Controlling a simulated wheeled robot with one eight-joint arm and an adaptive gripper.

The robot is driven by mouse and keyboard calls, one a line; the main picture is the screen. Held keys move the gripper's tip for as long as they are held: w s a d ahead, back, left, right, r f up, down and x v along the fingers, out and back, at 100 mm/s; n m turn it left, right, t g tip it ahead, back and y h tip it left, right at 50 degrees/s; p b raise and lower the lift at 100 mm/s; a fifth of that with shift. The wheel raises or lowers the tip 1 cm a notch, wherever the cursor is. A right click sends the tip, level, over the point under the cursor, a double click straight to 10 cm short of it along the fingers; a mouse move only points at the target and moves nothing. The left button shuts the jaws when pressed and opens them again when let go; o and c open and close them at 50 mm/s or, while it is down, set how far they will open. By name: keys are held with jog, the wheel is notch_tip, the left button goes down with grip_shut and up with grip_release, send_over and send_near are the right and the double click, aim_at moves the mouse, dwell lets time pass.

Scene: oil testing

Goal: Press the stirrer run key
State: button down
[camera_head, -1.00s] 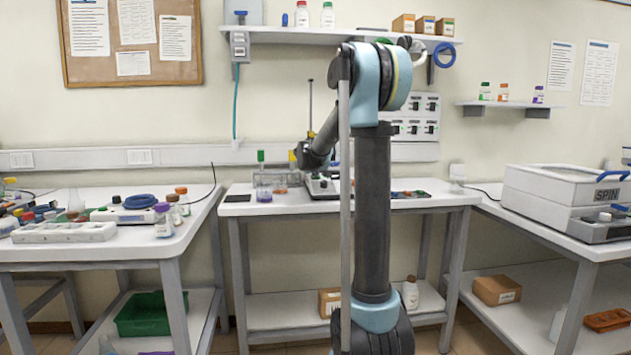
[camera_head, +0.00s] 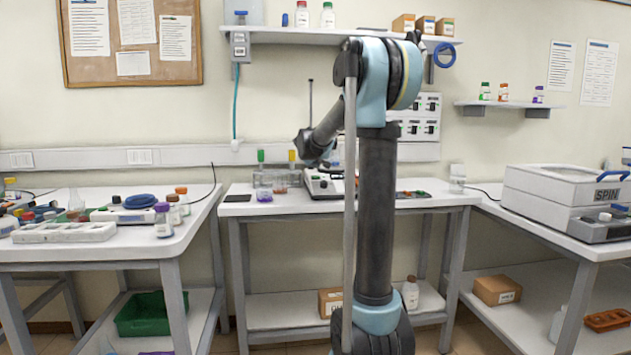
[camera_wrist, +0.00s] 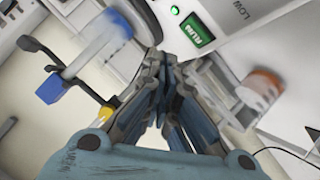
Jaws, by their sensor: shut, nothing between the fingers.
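The stirrer (camera_head: 324,184) is a white box on the middle bench, partly hidden behind my arm in the head view. In the wrist view its white face (camera_wrist: 232,18) shows at the top, with a green RUN key (camera_wrist: 194,32) and the word LOW beside it. My gripper (camera_wrist: 166,66) is shut and empty. Its fingertips appear just below and left of the RUN key in the picture; I cannot tell whether they touch the stirrer. In the head view the arm's end is above the stirrer, and the fingers cannot be made out.
A beaker with orange contents (camera_wrist: 262,88) stands right of the fingers in the wrist view. A blue-tipped clear item (camera_wrist: 52,88) and a dark clamp are at left. In the head view, glassware with a green-topped item (camera_head: 261,158) stands left of the stirrer. A thin rod rises behind.

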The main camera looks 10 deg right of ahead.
jog(key=shift+s+r, duration=0.2)
jog(key=shift+r, duration=0.35)
jog(key=shift+s+r, duration=0.2)
jog(key=shift+r, duration=0.35)
jog(key=s+d+f+m+g, duration=0.1)
jog(key=s+f+g, duration=0.2)
jog(key=s+f, duration=0.75)
jog(key=s+d+f+m+g+y, duration=0.1)
jog(key=s+d+f+m+g, duration=0.15)
jog(key=s, duration=1.45)
jog(key=s+d+f+m+g, duration=0.1)
jog(key=s+f+g, duration=0.1)
jog(key=s+f, duration=0.8)
jog(key=s+a+f+g+y, duration=0.1)
jog(key=s+f, duration=0.3)
jog(key=s, duration=0.5)
jog(key=s+a+f+g+y, duration=0.1)
jog(key=s+f, duration=0.3)
jog(key=s, duration=0.5)
jog(key=shift+s+a+f+g, duration=0.2)
jog(key=shift+a+g, duration=0.25)
jog(key=shift+a, duration=0.35)
